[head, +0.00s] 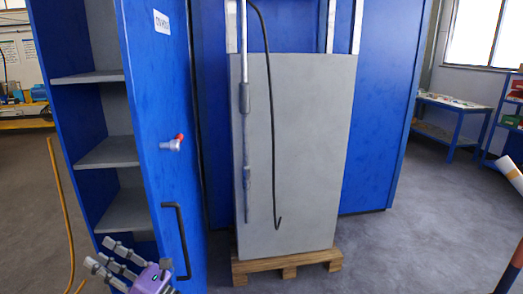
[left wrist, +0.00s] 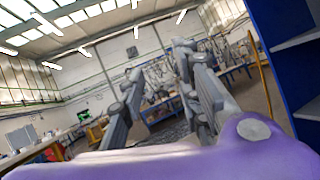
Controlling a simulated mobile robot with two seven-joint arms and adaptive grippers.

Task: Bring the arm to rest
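My left gripper (head: 100,254) is at the bottom left of the head view, in front of the open blue cabinet (head: 163,80) and left of its door's black handle (head: 178,240). Its grey fingers point up and left, away from the door. In the left wrist view the two fingers of the left gripper (left wrist: 160,68) stand apart with nothing between them. Past them lies the open workshop hall. My right gripper does not show.
A grey panel (head: 300,160) stands on a wooden pallet (head: 285,263) right of the cabinet door. A red-tipped valve (head: 173,143) sticks out from the door. A blue table (head: 450,108) stands at the back right.

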